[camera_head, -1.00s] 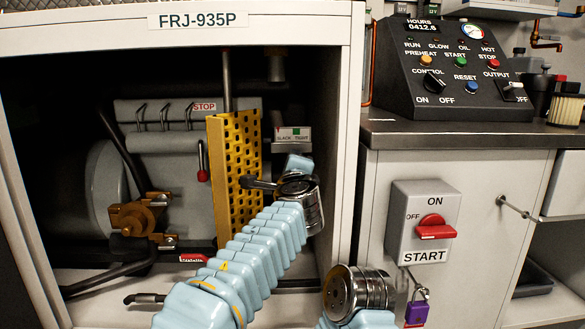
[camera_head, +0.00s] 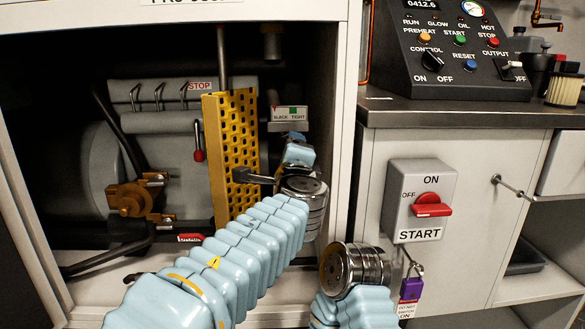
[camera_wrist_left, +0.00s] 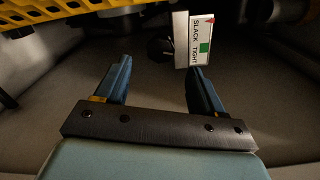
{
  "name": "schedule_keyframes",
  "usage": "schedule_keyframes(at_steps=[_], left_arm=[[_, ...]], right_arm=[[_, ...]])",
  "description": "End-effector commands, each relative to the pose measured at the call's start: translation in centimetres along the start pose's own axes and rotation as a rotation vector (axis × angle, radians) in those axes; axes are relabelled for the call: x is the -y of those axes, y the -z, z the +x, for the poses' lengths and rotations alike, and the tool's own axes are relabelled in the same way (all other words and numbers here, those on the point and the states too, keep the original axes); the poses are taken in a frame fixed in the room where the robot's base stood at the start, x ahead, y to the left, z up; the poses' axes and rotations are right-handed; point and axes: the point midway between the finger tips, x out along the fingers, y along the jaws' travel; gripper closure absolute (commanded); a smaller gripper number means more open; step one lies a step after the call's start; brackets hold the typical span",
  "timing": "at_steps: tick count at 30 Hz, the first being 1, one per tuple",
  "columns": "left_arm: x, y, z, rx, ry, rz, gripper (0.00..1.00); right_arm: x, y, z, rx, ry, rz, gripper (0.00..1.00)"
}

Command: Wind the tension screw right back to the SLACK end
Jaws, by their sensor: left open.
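The SLACK/TIGHT scale plate (camera_head: 290,113) is inside the frame, right of the yellow guard. In the left wrist view the plate (camera_wrist_left: 195,42) has a green block by TIGHT and a small red pointer near SLACK. A dark round knob (camera_wrist_left: 160,48), seemingly the tension screw's head, sits just left of the plate, ahead of my fingers. My left gripper (camera_wrist_left: 157,85) is open and empty, its two blue fingers apart and short of the knob. In the head view my left gripper (camera_head: 297,143) is just below the plate, and its fingertips are hard to see.
A yellow perforated guard (camera_head: 231,150) stands close left of my left gripper. The frame's right post (camera_head: 343,150) bounds the opening. A red-handled START switch (camera_head: 425,205) with a purple padlock (camera_head: 412,287) is outside, to the right.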

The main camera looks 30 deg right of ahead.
Motion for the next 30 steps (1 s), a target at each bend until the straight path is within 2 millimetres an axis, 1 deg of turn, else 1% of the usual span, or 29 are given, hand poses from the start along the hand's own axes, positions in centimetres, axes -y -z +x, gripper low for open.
schedule_keyframes(at_steps=[1, 3, 6, 10, 15, 30], left_arm=[[0.1, 0.0, -1.4, -0.002, 0.001, 0.0, 0.32], [0.1, 0.0, -3.1, -0.003, 0.001, -0.002, 0.32], [0.0, 0.0, -5.0, -0.001, 0.001, -0.002, 0.32], [0.0, 0.0, -6.6, 0.0, 0.0, -0.002, 0.32], [-0.1, 0.0, -7.4, 0.0, 0.0, -0.002, 0.32], [-0.1, 0.0, -7.4, 0.001, 0.0, -0.001, 0.32]], right_arm=[[0.0, 0.0, 0.0, 0.0, 0.0, 0.0, 0.25], [0.0, 0.0, 0.0, 0.0, 0.0, 0.0, 0.25], [0.0, 0.0, 0.1, 0.0, 0.0, 0.0, 0.25], [0.0, 0.0, 0.1, 0.0, 0.0, 0.0, 0.25], [0.0, 0.0, 0.1, 0.0, 0.0, 0.0, 0.25], [0.0, 0.0, 0.1, 0.0, 0.0, 0.0, 0.25]])
